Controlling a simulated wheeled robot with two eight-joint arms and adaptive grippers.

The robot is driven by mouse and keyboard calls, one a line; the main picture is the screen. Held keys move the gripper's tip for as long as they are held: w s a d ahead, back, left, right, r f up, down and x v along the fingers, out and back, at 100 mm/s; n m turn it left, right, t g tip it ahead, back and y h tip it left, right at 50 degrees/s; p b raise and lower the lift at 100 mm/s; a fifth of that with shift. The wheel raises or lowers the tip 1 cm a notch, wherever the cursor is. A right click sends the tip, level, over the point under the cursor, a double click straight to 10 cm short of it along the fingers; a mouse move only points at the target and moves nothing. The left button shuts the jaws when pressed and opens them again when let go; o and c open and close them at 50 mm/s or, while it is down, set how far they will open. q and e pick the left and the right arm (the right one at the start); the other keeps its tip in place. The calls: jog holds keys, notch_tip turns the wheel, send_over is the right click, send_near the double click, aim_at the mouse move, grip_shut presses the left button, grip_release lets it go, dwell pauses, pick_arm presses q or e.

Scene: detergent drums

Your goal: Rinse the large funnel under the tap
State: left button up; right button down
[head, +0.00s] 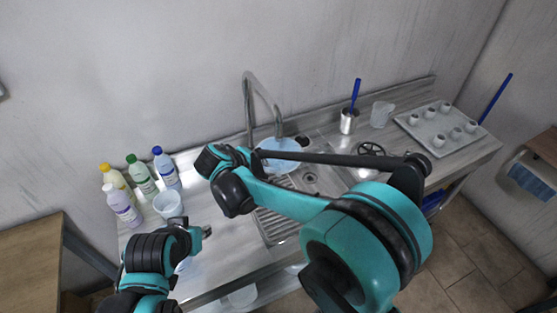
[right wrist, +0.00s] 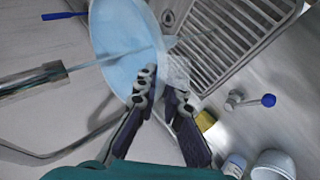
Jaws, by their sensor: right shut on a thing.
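The large funnel (head: 280,147) is pale blue. It is held tilted below the tap (head: 262,95), over the sink side of the steel counter. In the right wrist view the funnel (right wrist: 115,40) fills the upper left, with the tap's spout (right wrist: 35,82) beside it. A thin pale stream runs from the spout across the funnel. My right gripper (right wrist: 160,88) is shut on the funnel's lower edge; in the head view its fingers are mostly hidden behind my arm. My left gripper (head: 205,232) is low over the left counter, away from the funnel; its jaw opening is unclear.
Several capped bottles (head: 122,205) and a white bucket (head: 168,205) stand at the counter's left. A ribbed drainer (head: 273,225) lies in front. A metal cup (head: 348,121), a clear jug (head: 381,113) and a tray (head: 412,128) of small cups stand at the right.

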aim_at(299, 153)
jog(key=w+d, duration=0.1)
jog(key=d, duration=0.3)
jog(key=w+d, duration=0.2)
jog(key=d, duration=0.2)
jog(key=w+d, duration=0.2)
jog(key=d, duration=0.2)
jog(key=shift+b, duration=0.4)
dwell(1.8)
